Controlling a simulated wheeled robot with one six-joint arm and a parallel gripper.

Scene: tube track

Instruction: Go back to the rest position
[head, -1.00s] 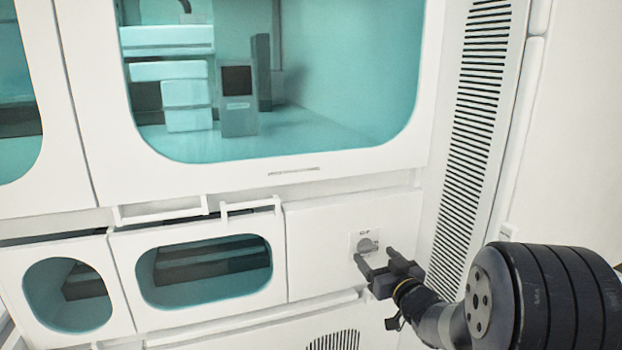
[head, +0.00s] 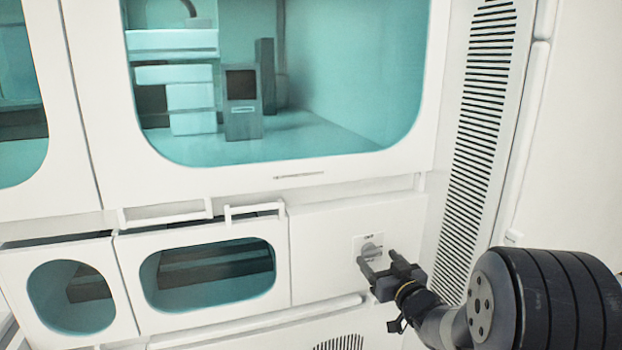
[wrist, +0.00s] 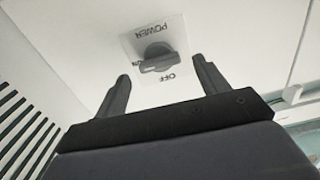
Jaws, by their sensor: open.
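My gripper (head: 376,262) is open and empty in the head view, in front of the white panel at the lower right. Its two fingers also show in the wrist view (wrist: 162,88), spread apart. A grey rotary knob (head: 372,250) on a label plate sits on the panel just beyond the fingertips. In the wrist view the knob (wrist: 158,58) lies ahead between the fingers, with a gap to them, and its plate reads "POWER" and "OFF", upside down. The knob appears free of the fingers.
A large teal-lit window (head: 330,90) is above the panel. Two lower drawers with windows (head: 71,297) and white handles (head: 255,211) are to the left. A slotted vent strip (head: 475,150) runs up the wall at the right. Open room lies in front of the panel.

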